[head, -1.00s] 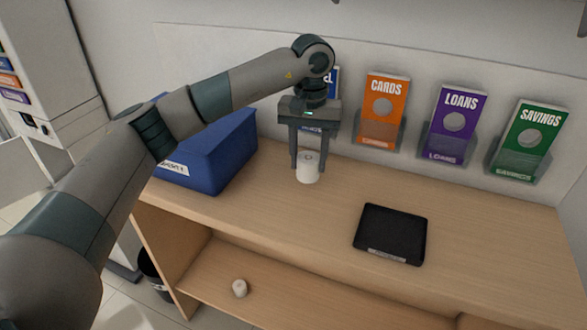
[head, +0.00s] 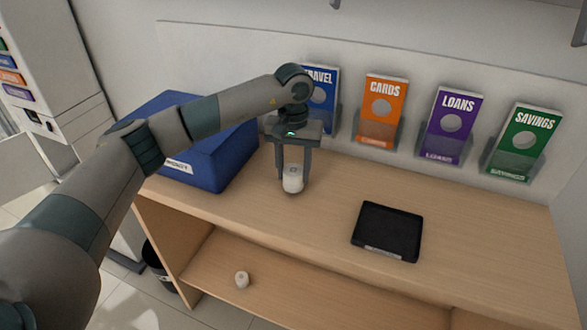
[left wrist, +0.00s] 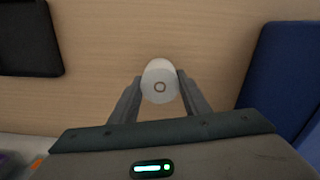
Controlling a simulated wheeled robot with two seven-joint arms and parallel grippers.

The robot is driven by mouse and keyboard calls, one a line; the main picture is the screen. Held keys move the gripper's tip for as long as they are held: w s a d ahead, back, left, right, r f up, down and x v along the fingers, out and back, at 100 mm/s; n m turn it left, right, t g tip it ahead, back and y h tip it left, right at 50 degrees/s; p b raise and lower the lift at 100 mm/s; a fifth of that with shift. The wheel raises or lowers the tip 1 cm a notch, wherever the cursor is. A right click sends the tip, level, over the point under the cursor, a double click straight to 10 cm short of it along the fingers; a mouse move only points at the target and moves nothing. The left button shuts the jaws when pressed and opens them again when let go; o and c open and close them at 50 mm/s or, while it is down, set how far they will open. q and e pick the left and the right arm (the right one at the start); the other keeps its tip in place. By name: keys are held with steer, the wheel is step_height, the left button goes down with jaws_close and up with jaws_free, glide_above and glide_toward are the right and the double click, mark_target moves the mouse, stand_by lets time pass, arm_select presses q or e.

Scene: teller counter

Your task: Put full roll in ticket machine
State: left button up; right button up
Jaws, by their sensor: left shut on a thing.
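My left gripper (head: 293,174) is shut on a white paper roll (head: 292,184) and holds it upright over the counter, beside the blue bin. In the left wrist view the roll (left wrist: 160,85) sits between the two fingers, with its round core hole facing the camera. A second, smaller-looking white roll (head: 242,279) lies on the lower shelf. A tall grey-white machine (head: 45,85) with coloured labels stands at the far left; I cannot tell for certain that it is the ticket machine. My right gripper is not in view.
A blue bin (head: 215,165) stands on the counter's left end, close to my left arm. A black tray (head: 388,231) lies on the counter (head: 470,240). Leaflet holders such as the orange CARDS one (head: 383,108) line the back wall. A dark waste bin (head: 155,265) is on the floor.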

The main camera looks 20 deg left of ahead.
arm_select(q)
steer(key=shift+f, duration=0.5)
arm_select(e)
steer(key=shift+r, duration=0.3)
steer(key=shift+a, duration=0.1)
arm_select(q)
steer(key=shift+f, duration=0.25)
steer(key=o, duration=1.2)
steer(key=shift+r, duration=0.1)
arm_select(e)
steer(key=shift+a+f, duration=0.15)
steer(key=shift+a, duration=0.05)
arm_select(q)
steer(key=shift+r, duration=0.1)
